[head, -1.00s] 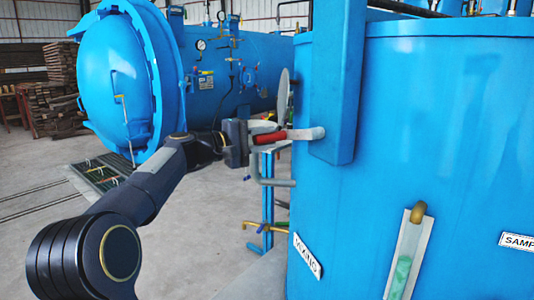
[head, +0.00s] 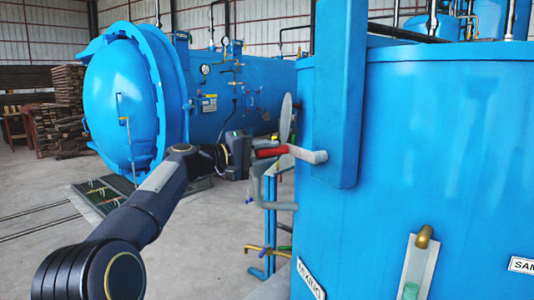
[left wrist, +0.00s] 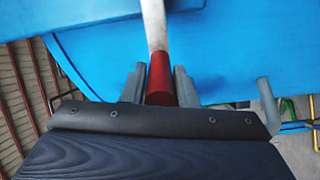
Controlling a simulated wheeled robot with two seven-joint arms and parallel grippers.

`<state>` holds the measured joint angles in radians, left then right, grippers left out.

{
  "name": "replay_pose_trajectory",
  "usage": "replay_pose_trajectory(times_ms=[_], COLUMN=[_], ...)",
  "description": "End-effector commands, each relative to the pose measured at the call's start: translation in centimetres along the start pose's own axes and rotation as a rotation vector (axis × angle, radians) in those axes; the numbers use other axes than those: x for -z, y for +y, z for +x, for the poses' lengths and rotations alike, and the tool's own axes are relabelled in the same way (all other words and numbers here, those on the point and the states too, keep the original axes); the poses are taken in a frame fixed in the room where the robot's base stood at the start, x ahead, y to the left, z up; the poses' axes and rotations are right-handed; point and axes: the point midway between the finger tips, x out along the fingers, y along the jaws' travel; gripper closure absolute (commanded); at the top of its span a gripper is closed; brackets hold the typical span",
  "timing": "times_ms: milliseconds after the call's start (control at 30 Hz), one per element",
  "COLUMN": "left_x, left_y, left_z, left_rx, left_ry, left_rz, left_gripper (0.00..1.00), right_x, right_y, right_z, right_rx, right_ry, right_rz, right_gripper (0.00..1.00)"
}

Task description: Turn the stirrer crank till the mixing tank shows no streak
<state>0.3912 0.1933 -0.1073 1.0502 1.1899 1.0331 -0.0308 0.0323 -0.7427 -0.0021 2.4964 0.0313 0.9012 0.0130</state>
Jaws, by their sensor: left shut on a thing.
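The blue mixing tank (head: 440,150) fills the right side of the head view. Its stirrer crank has a grey arm (head: 308,155) and a red grip (head: 270,152), beside a blue upright box on the tank. My left gripper (head: 258,154) is shut on the red grip. In the left wrist view the red grip (left wrist: 160,80) sits between the two grey fingers (left wrist: 159,84). A sight tube (head: 418,268) with a brass fitting on top shows green inside; its lower end is cut off. My right gripper is not in view.
A blue autoclave with a domed door (head: 125,95) stands at the back left. Wood stacks (head: 60,110) lie behind it. Grey and brass pipes (head: 268,250) stick out below the crank, close to my left gripper. The floor at left is open.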

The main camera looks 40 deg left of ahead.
Motion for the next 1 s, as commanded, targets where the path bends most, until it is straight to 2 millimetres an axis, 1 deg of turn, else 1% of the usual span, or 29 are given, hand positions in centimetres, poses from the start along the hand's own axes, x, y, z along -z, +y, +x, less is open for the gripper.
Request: replay_pose_trajectory(times_ms=[33,167,200,433,500,567,833,1000], left_x=[0.0,0.0,0.0,0.0,0.0,0.0,0.1,0.1], left_y=[0.1,0.1,0.1,0.0,0.0,0.0,0.1,0.1], left_z=[0.0,0.0,0.0,-0.1,-0.4,-1.0,-5.6,-7.4], left_rx=[-0.002,-0.002,-0.001,-0.001,0.0,0.0,0.0,0.0], left_ry=[0.001,0.001,0.001,0.0,0.001,0.002,0.004,0.003], left_rz=[0.0,-0.001,-0.001,-0.002,-0.002,-0.001,-0.001,0.0], left_gripper=[0.71,0.54,0.52,0.52,0.52,0.52,0.52,0.52], right_x=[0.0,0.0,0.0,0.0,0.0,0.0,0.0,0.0], right_y=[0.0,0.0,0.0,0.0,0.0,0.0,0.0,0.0], right_z=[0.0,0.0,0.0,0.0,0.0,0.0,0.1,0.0], right_rx=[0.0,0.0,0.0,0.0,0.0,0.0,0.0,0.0], right_ry=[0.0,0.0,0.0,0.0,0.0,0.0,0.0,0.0], right_rz=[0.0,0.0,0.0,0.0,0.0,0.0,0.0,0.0], right_gripper=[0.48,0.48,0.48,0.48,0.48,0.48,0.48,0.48])
